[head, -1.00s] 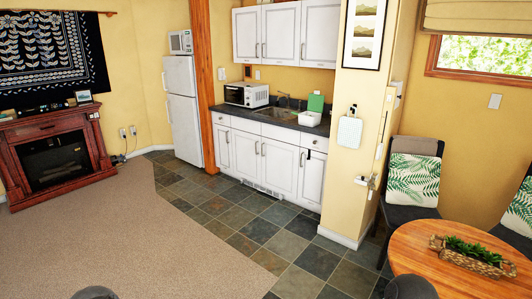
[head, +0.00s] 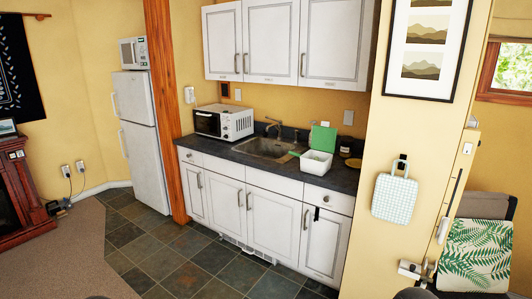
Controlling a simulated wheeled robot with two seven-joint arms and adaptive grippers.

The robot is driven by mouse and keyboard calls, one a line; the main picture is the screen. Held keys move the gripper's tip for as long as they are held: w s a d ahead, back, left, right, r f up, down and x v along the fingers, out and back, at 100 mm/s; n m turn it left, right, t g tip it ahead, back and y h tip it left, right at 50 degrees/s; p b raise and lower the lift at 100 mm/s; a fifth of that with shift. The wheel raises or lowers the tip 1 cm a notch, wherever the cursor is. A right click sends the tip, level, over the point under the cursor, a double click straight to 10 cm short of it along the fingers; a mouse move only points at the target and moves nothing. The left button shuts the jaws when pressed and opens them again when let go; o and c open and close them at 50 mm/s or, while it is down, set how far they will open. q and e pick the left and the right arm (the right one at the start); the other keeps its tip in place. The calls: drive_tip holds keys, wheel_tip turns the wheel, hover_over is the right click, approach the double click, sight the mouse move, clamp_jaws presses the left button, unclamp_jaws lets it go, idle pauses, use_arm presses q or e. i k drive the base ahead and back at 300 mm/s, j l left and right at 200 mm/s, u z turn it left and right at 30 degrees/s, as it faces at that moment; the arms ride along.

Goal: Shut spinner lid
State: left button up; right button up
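A white tub (head: 316,162), which looks like the spinner, stands on the dark counter to the right of the sink. A green panel (head: 322,138) stands upright at its back edge; it looks like a raised lid, but I cannot tell whether it is joined to the tub. A small green piece (head: 294,153) sticks out at the tub's left rim. Neither of my grippers shows; only dark rounded parts, probably of my arms, show at the bottom edge.
The sink (head: 268,149) and a white toaster oven (head: 224,121) are left of the tub. A small yellowish dish (head: 354,163) is to its right. The tiled floor (head: 180,265) in front is clear.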

sight(324, 137)
drive_tip(key=i+j+z, duration=0.2)
drive_tip(key=i, duration=0.25)
drive_tip(key=i+j+z, duration=0.1)
drive_tip(key=i+z, duration=0.15)
drive_tip(key=i, duration=0.25)
drive_tip(key=i+j+z, duration=0.2)
drive_tip(key=i, duration=0.25)
drive_tip(key=j, duration=0.1)
